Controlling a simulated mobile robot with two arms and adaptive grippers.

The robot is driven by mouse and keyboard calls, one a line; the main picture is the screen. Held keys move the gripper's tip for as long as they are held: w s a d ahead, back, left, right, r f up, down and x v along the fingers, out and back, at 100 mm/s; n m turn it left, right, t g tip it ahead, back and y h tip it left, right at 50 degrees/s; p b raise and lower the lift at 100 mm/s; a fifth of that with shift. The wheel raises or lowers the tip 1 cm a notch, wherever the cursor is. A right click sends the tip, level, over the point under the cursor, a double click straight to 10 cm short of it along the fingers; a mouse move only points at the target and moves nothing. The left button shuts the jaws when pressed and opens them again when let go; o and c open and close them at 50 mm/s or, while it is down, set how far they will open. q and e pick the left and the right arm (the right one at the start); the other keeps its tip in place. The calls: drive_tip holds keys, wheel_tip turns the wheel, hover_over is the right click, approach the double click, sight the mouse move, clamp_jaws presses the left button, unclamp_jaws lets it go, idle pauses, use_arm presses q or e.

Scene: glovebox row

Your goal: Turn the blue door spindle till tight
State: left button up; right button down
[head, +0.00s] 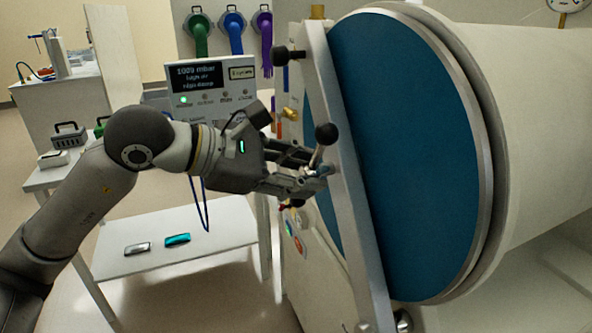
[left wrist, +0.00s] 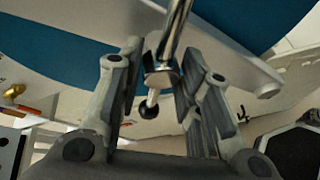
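The blue door (head: 400,150) is a large round disc with a grey bar (head: 345,190) across its front. The spindle has a chrome handle (head: 316,158) with a black ball knob (head: 326,133), standing out at the middle of the bar. My left gripper (head: 322,178) is at the spindle, in front of the bar. In the left wrist view, the chrome handle rod (left wrist: 175,30) and its hub (left wrist: 160,78) lie between my left fingers (left wrist: 162,58), which stand apart with gaps visible. Contact with the right finger cannot be told. My right gripper is not in view.
A control panel (head: 212,85) stands behind my left wrist. A white shelf (head: 200,235) holds a silver and a teal case (head: 177,240). The white chamber (head: 530,120) fills the right side.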

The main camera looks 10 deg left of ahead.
use_arm(q)
drive_tip(key=v, duration=1.2)
idle(0.5)
